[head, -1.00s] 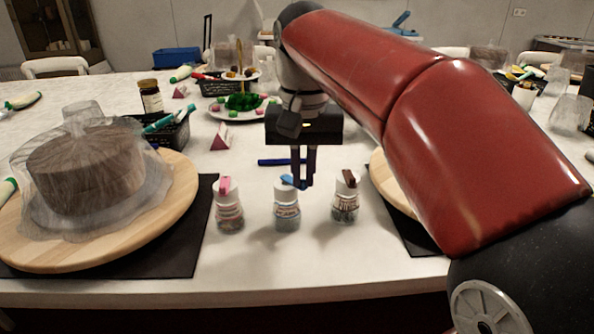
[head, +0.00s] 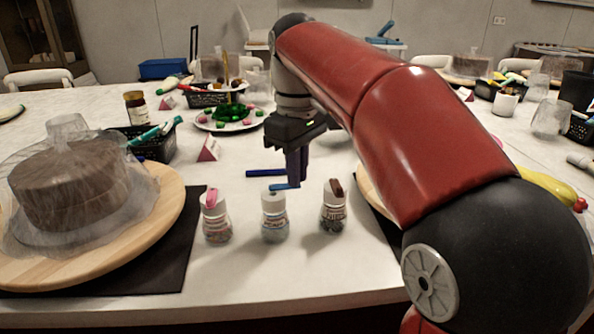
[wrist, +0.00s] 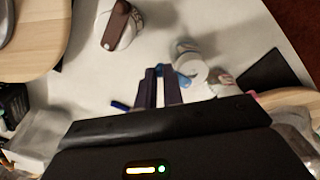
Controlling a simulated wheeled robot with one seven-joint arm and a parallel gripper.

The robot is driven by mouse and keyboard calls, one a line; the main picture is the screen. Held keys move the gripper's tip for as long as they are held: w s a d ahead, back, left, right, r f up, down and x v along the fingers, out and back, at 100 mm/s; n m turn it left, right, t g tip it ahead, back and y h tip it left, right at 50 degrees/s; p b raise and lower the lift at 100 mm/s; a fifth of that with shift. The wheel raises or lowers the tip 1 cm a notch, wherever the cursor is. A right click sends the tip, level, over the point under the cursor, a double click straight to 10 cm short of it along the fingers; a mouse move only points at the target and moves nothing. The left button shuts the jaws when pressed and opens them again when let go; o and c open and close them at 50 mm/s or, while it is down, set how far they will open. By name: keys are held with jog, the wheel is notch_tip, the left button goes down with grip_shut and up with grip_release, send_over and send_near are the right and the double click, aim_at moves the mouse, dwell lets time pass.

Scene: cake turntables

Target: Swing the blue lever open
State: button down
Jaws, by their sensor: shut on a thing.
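Three small clear jars with white lids stand in a row near the table's front. The middle jar (head: 274,218) carries the blue lever (head: 281,187), which sticks out to the right from its lid. My gripper (head: 297,184) points down behind and right of this jar, its fingers shut on the lever's outer end. In the wrist view my gripper (wrist: 160,70) shows narrow dark fingers close together. The middle jar's white lid (wrist: 193,73) is just right of them. The fingers partly hide the lever.
The left jar (head: 216,222) has a pink lever, the right jar (head: 333,212) a brown one. A dark blue bar (head: 267,172) lies behind. A covered cake (head: 75,185) on a wooden turntable (head: 165,225) stands left. Another turntable is partly hidden by my arm.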

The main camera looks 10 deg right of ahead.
jog(key=shift+w+n, duration=0.35)
jog(key=shift+n, duration=0.45)
jog(key=c, duration=1.5)
grip_release()
notch_tip(320, 180, up, 8)
jog(key=shift+f, duration=0.1)
